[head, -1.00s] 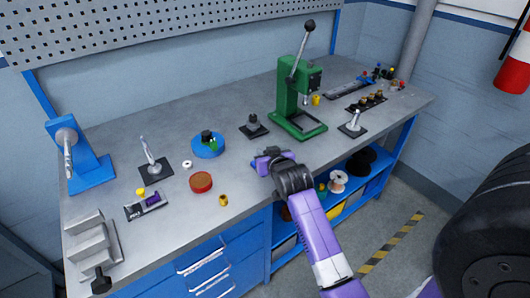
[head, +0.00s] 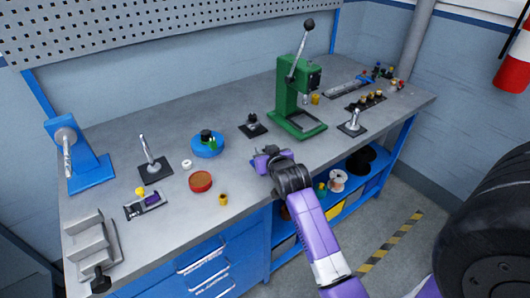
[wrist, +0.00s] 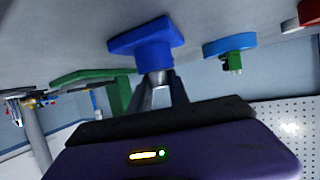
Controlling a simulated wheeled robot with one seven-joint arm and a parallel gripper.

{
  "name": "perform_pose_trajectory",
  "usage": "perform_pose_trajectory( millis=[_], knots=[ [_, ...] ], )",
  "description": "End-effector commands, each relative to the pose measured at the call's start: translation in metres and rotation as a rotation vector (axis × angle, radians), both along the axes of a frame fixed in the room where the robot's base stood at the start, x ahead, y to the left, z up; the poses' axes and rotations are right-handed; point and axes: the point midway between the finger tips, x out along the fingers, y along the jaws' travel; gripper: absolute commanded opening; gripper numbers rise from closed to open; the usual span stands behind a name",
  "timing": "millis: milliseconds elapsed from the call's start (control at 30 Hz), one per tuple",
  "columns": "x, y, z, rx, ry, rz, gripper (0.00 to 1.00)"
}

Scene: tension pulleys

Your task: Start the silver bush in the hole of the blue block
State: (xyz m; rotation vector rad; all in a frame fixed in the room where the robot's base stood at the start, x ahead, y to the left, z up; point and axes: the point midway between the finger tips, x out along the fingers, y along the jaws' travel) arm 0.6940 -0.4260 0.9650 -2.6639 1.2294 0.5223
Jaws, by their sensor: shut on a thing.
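My gripper (wrist: 160,90) is shut on the silver bush (wrist: 158,77), which shows as a short bright piece between the fingertips in the wrist view. The blue block (wrist: 147,42) is just beyond the fingertips, on the bench, which appears at the top of this upside-down view. The bush's far end meets the block's outline in the picture. I cannot tell whether it is in the hole, touching the block or just short of it; the hole is hidden. In the head view my gripper (head: 265,160) is low over the bench's front edge and hides most of the block.
The green press (head: 290,105) stands behind my gripper. To the left are a blue round dish (head: 208,151), a red round tin (head: 200,184) and a brass bush (head: 223,200). A post on a black base (head: 352,128) stands to the right.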

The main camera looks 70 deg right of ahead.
Motion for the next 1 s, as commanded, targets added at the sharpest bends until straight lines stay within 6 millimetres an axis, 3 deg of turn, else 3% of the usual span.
perform_pose_trajectory(
  millis=[133, 1000],
  knots=[
    [-0.0007, 0.0019, -0.0063, 0.012, 0.009, 0.002, 0.0],
    [-0.002, 0.0022, 0.0001, 0.013, 0.011, 0.001, 0.0]
  ],
)
